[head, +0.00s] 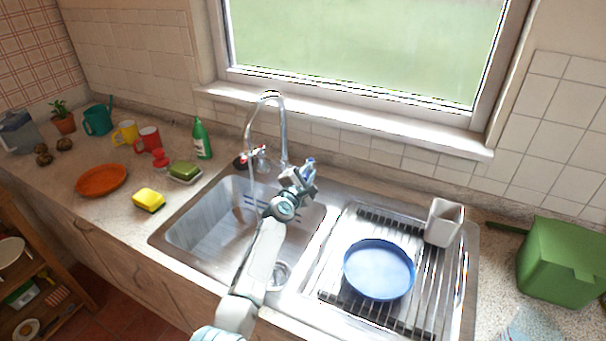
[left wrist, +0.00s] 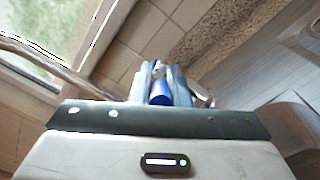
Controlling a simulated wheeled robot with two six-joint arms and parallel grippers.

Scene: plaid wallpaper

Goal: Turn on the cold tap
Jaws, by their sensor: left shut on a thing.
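The metal tap has a tall arched spout (head: 268,97) behind the sink basin (head: 195,225). Its red-marked handle (head: 241,161) is on the left, and the blue cold handle (head: 310,162) is on the right. My left gripper (head: 304,172) reaches over the basin to the cold handle. In the left wrist view, its fingers (left wrist: 160,85) are closed around the blue handle (left wrist: 160,93), which they partly hide. My right gripper is not in view.
A blue dish (head: 379,270) and a pale cup (head: 443,222) stand on the drainer right of the basin. A green bottle (head: 201,139), a sponge (head: 149,200) and an orange plate (head: 101,180) are on the left counter. A green box (head: 560,260) stands far right.

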